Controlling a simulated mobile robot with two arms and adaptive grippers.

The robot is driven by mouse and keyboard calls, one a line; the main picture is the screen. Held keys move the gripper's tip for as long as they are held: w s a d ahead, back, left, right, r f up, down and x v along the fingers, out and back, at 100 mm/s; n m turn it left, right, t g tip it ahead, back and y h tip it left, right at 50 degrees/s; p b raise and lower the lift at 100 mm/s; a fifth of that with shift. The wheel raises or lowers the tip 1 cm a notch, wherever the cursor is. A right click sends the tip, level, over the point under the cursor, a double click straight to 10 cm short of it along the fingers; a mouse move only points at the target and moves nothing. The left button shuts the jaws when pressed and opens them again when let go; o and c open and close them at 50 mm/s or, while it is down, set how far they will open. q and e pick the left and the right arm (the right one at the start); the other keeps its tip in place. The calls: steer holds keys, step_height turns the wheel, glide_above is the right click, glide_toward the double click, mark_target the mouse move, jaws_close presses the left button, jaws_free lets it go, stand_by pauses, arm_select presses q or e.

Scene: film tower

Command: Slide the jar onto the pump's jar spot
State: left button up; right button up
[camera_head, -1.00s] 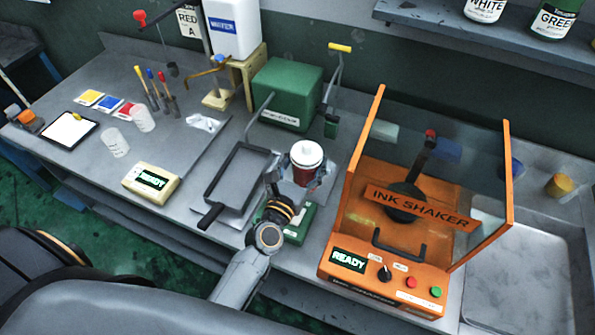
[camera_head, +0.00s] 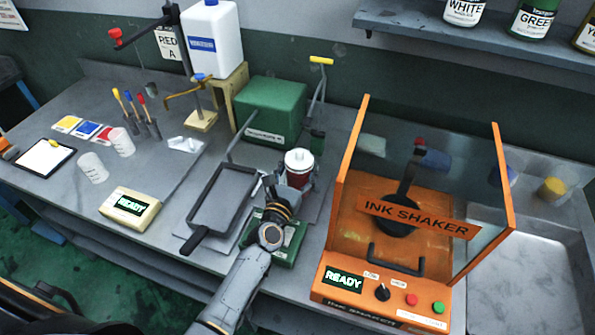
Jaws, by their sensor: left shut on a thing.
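The jar (camera_head: 299,162) is red with a white lid and stands upright near the middle of the view. My left gripper (camera_head: 287,188) is shut around the jar from the near side; its arm comes up from the bottom. The gripper hides the jar's lower part, so I cannot tell whether its base touches the surface below. The pump seems to be the green box (camera_head: 273,104) behind the jar, with a grey tube at its left and a yellow-topped lever (camera_head: 320,75) at its right. I cannot make out the jar spot. My right gripper is not in view.
A dark tray with a handle (camera_head: 222,197) lies left of the jar. A small green device (camera_head: 290,246) sits under my wrist. The orange ink shaker (camera_head: 400,238) with clear side panels stands close on the right. A cream READY box (camera_head: 130,207) is at left.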

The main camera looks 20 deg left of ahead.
arm_select(q)
steer(key=shift+w+f+b, duration=0.1)
steer(key=shift+w+b, duration=0.1)
steer(key=shift+b, duration=0.1)
stand_by(0.5)
steer(key=o, duration=1.8)
steer(key=shift+c, duration=0.2)
steer(key=shift+f, duration=0.15)
steer(key=s, duration=1.2)
steer(key=shift+a, duration=0.15)
